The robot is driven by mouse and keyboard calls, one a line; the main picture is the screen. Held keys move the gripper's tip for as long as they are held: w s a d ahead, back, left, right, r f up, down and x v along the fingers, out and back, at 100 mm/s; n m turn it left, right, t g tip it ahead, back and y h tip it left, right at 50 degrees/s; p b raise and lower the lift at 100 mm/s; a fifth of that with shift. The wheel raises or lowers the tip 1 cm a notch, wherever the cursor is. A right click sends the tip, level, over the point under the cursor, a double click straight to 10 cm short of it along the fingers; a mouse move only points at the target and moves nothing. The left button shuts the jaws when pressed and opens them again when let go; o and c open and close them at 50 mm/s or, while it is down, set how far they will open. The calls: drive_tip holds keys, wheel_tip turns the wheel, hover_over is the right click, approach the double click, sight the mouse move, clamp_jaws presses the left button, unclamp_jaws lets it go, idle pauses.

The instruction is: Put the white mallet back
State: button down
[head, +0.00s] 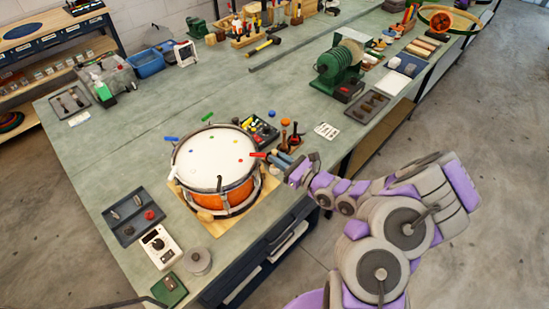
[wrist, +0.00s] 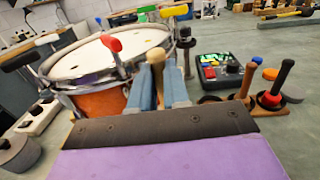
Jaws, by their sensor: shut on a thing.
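My gripper (wrist: 160,92) is shut on a tan wooden handle (wrist: 155,62) that stands up between its two blue fingers; I take it for the mallet's. The mallet's head is hidden, so its colour cannot be told. In the head view my gripper (head: 281,159) is at the right side of the drum (head: 214,158). A small wooden rack (wrist: 225,112) is right of my gripper in the wrist view. It bears a mallet with a brown handle (wrist: 252,76) and one with a black handle (wrist: 284,76) and a red head (wrist: 268,100).
The drum has coloured handles around its rim, close to my gripper, among them a red one (wrist: 111,43) and a white one (wrist: 46,40). A box with coloured buttons (wrist: 218,70) stands behind the rack. A dark tray (head: 134,215) and a white meter (head: 160,246) are left of the drum.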

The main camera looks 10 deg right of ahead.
wheel_tip(320, 180, down, 3)
drive_tip(key=s+a+y, duration=0.1)
drive_tip(key=s, duration=0.2)
drive_tip(key=shift+n+g, duration=0.4)
drive_tip(key=shift+g, duration=0.1)
drive_tip(key=shift+w+d+f+b, duration=0.5)
drive_tip(key=shift+w+f, duration=0.4)
drive_tip(key=shift+w, duration=1.75)
drive_tip(key=shift+w+d+f+b, duration=0.45)
drive_tip(key=shift+w+f, duration=0.45)
drive_tip(key=shift+w, duration=1.75)
drive_tip(key=shift+w+d+f+b, duration=0.35)
drive_tip(key=shift+w+f+b, duration=0.45)
drive_tip(key=shift+w, duration=1.85)
drive_tip(key=shift+f, duration=0.15)
drive_tip(key=c, duration=1.1)
unclamp_jaws()
drive_tip(key=p+v, duration=0.2)
drive_tip(key=v, duration=1)
drive_tip(key=shift+d, duration=0.1)
